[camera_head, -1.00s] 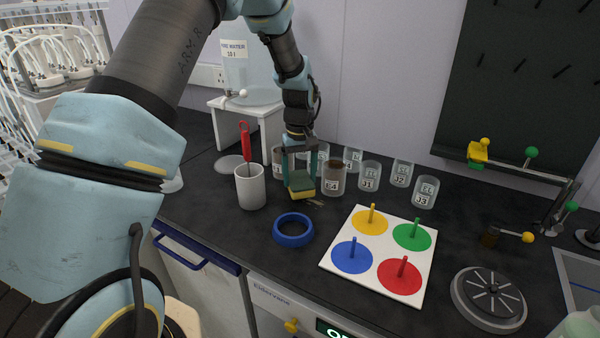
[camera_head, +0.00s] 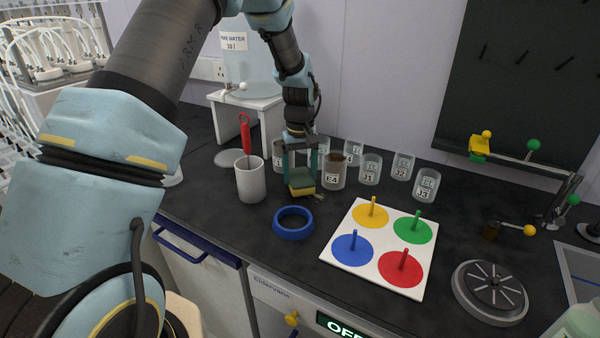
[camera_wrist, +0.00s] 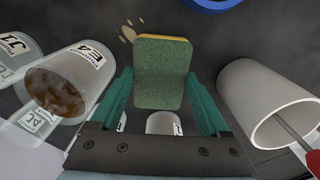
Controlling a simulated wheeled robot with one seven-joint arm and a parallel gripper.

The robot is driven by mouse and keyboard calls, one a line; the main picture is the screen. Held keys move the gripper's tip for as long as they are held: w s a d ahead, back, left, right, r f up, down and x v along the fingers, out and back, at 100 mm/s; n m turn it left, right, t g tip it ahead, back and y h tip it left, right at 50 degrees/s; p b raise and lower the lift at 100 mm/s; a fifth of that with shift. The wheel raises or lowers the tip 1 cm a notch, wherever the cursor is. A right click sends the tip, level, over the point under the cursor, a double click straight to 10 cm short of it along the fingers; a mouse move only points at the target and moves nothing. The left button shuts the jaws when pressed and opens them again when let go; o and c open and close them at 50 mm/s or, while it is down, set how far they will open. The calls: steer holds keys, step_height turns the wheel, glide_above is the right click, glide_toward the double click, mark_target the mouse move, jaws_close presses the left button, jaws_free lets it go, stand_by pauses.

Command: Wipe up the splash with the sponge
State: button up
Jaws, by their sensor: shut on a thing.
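My gripper (camera_head: 300,170) points down at the worktop, its teal fingers shut on the sponge. The sponge (camera_head: 302,187) is yellow below with a dark green top; in the wrist view its green face (camera_wrist: 160,75) fills the space between the fingers. It is at or just above the dark worktop; I cannot tell if it touches. The splash (camera_wrist: 128,32) shows as small tan spots beside the sponge in the wrist view. In the head view a bit of the splash (camera_head: 319,196) lies just right of the sponge. The sponge may hide more of it.
Beaker E4 (camera_head: 333,177) with brown contents stands close right of the gripper. A white cup (camera_head: 250,185) holding a red-handled tool stands close left. A blue ring (camera_head: 293,223) lies in front. Several clear beakers stand behind and right. A white peg board (camera_head: 338,254) lies front right.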

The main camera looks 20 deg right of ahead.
mark_target(312, 180)
steer(key=shift+f+b, duration=0.45)
steer(key=shift+f, duration=0.35)
steer(key=shift+s+d+r, duration=0.1)
steer(key=shift+s+d, duration=1)
steer(key=shift+s, duration=0.3)
steer(key=shift+s+d, duration=1.15)
steer(key=shift+s, duration=0.25)
steer(key=shift+s+d+p, duration=0.1)
steer(key=shift+s+p, duration=0.05)
steer(key=shift+p, duration=0.2)
steer(key=shift+w+a, duration=1.2)
steer(key=shift+w, duration=0.3)
steer(key=shift+w+a, duration=1.15)
steer(key=shift+w, duration=0.3)
